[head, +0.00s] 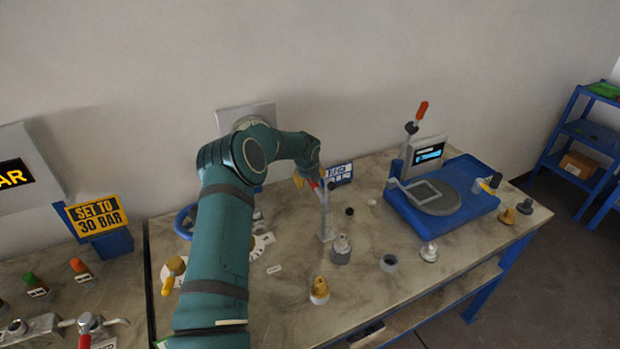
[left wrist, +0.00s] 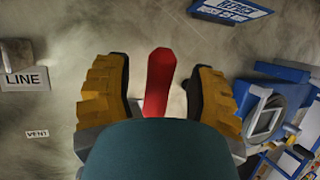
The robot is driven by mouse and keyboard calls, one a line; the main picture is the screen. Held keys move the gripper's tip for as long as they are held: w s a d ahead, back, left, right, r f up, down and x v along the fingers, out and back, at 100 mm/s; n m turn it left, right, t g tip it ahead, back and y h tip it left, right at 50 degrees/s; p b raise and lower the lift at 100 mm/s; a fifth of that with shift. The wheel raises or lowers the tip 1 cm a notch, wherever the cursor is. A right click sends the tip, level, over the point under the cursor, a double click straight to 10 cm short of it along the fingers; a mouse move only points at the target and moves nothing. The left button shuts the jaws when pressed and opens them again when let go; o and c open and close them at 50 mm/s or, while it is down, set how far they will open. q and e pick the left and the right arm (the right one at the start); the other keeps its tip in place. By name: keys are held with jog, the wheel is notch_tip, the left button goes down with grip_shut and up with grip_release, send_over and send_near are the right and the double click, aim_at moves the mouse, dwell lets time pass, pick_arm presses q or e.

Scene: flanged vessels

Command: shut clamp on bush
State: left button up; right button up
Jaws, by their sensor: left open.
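My left gripper (head: 308,181) is at the end of the teal arm, above the middle of the table. In the left wrist view its two yellow-padded fingers (left wrist: 157,75) are open, one on each side of a red handle (left wrist: 159,72), with visible gaps. In the head view the red handle (head: 314,184) is small and partly hidden by the gripper. It appears to belong to the grey upright clamp (head: 325,218). A grey bush-like cylinder (head: 341,255) with a metal top stands close by the clamp's foot. I cannot tell whether the clamp touches it. My right gripper is not in view.
A blue base (head: 470,212) with a grey disc and an orange-handled lever (head: 420,111) stands to the right. A blue-framed sign (head: 339,173) stands behind the gripper.

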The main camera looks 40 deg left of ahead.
pick_arm(q)
jog(key=shift+w+a+f, duration=0.1)
jog(key=shift+f, duration=0.15)
grip_shut()
